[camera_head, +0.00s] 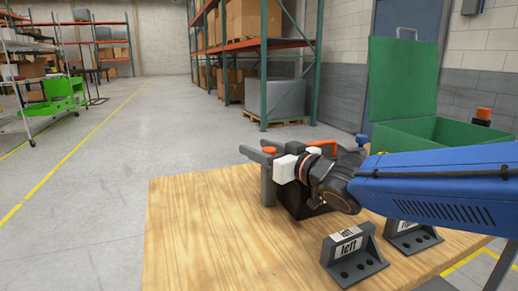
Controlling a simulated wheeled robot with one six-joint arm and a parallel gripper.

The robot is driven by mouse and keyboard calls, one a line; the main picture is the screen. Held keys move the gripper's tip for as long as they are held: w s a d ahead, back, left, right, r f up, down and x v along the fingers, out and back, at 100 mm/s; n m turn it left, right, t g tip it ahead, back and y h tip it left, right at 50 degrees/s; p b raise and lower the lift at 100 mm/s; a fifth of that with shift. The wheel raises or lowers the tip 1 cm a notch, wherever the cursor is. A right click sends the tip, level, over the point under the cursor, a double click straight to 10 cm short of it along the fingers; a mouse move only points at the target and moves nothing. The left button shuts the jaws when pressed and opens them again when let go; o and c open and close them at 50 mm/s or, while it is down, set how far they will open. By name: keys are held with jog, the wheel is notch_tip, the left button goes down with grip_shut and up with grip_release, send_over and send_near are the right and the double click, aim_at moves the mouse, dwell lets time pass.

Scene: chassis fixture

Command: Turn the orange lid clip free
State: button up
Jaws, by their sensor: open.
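My gripper (259,163) is open at the left end of my blue arm, over the wooden table. A small orange piece (268,150) shows close to its grey fingers; I cannot tell whether they touch it. A bent orange bar (324,146) shows just behind my wrist. I cannot tell which orange part is the lid clip. A dark box-like body (299,206) stands on the table beneath the gripper and wrist, which hide most of it.
The wooden table (205,235) is bare at the left and front. A dark bracket marked "left" (352,257) stands near the front edge, with a second bracket (411,238) to its right. An open green box (404,80) is behind my arm.

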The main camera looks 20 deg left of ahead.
jog(key=v, duration=0.7)
jog(key=shift+d, duration=0.2)
jog(key=shift+s, duration=0.1)
